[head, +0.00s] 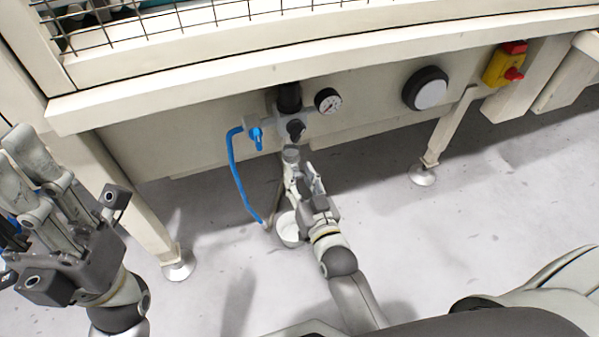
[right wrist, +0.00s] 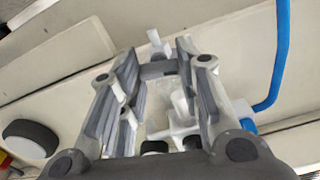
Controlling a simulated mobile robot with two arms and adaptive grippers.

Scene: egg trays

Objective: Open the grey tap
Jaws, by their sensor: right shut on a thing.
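A pneumatic unit under the machine's beam has a grey lower part, which I take to be the grey tap (head: 291,153). My right gripper (head: 297,172) is at it from below. Its two fingers enclose a grey piece in the right wrist view, and I take it as shut on the tap. The fingers hide much of the tap, so how far it is turned cannot be told. My left gripper (head: 30,190) is at the left, away from the unit, and looks open and empty.
A black cylinder (head: 289,96), a gauge (head: 328,101), and a blue fitting (head: 256,137) with a blue hose (head: 236,182) surround the tap. A black-and-white round knob (head: 428,90) and a red-yellow switch (head: 505,65) are to the right. The machine's leg (head: 140,215) stands left.

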